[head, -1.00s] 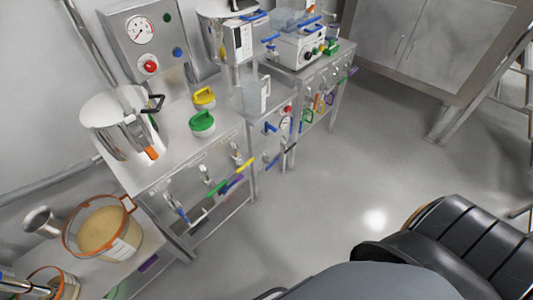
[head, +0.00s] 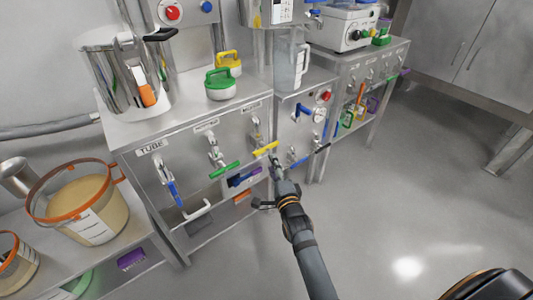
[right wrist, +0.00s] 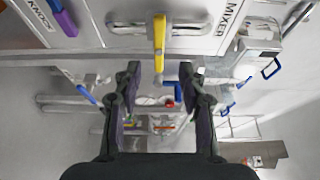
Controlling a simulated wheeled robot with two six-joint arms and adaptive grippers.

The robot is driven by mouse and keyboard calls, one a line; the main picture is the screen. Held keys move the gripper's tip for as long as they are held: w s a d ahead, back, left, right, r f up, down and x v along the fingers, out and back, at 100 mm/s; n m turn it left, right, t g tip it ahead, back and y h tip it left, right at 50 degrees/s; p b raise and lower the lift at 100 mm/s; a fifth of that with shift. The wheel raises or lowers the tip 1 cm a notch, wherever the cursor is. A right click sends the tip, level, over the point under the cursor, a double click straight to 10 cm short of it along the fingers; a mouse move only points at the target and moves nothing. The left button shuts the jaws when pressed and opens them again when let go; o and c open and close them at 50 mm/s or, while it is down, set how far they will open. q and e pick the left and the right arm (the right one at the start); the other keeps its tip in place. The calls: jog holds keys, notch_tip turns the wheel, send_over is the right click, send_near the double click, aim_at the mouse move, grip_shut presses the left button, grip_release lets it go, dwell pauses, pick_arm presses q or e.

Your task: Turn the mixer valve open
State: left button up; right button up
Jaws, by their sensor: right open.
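The valve with the yellow lever (head: 264,149) is on the front panel of the steel bench, at the right end of a row of three. In the right wrist view the yellow lever (right wrist: 159,35) is beside a label reading MIXER (right wrist: 232,18). My right gripper (head: 276,161) is just below and right of the lever. In the right wrist view the gripper (right wrist: 159,70) is open, with the lever's end lined up between its fingertips; I cannot tell whether they touch. My left gripper is not in view.
A green lever (head: 224,169) and a blue lever (head: 174,193) are on the valves to the left. A panel with a gauge (head: 318,115) and more handles is close to the right. A pitcher (head: 290,62) stands above. The floor in front is clear.

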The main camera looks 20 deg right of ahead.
aim_at(267, 150)
jog(key=w+b, duration=0.1)
jog(key=w, duration=0.3)
jog(key=w+b, duration=0.1)
jog(key=w, duration=0.3)
jog(key=shift+w+d+f+b, duration=0.15)
jog(key=shift+d+b, duration=0.05)
jog(key=shift+b, duration=0.15)
jog(key=shift+w, duration=0.55)
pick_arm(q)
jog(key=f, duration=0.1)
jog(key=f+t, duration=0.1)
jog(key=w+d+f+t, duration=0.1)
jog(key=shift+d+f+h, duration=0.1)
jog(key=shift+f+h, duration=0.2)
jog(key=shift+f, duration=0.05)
pick_arm(e)
grip_shut()
